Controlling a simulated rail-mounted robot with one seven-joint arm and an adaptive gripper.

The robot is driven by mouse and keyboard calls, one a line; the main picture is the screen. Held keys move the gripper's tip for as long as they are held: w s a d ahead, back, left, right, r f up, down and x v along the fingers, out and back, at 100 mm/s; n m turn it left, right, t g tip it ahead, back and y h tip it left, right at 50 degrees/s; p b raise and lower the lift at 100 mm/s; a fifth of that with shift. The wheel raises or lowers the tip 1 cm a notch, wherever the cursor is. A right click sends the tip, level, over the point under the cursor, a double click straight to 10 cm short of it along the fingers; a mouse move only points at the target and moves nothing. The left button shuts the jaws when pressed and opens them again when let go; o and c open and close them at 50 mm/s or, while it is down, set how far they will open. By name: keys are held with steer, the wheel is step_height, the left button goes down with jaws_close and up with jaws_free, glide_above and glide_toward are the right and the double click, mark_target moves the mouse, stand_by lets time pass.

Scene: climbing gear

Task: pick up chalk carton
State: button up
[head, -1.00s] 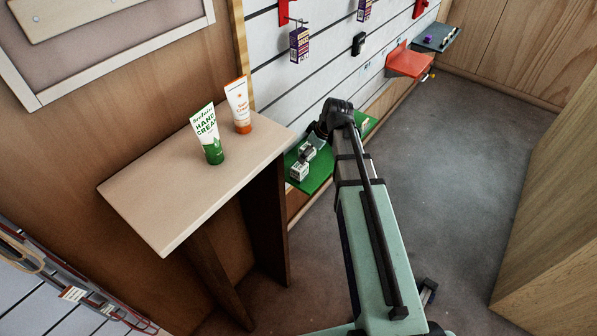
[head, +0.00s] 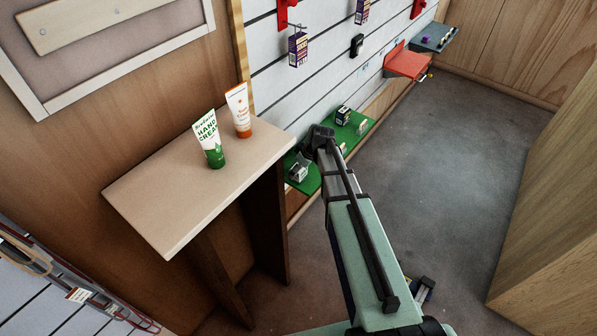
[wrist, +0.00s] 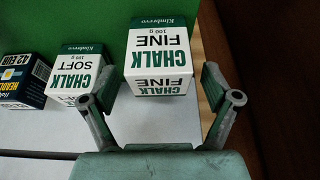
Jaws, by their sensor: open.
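In the wrist view a white and green carton marked CHALK FINE (wrist: 158,55) stands just ahead of my gripper (wrist: 158,82). My gripper is open, with one finger at each side of the carton's near end. Nothing is held. A second carton marked CHALK SOFT (wrist: 80,72) stands to its left, close to the left finger. In the head view a white carton (head: 298,173) shows on the green shelf (head: 312,185). My arm hides most of my gripper there.
A dark blue headlamp box (wrist: 25,80) stands left of the cartons. A black and white box (head: 343,114) is farther along the green shelf. A wooden table with hand cream (head: 209,139) and an orange-white tube (head: 239,110) stands left. The floor at right is clear.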

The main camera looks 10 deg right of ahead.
steer(key=shift+x, duration=1.5)
steer(key=c, duration=1.3)
steer(key=shift+r, duration=0.25)
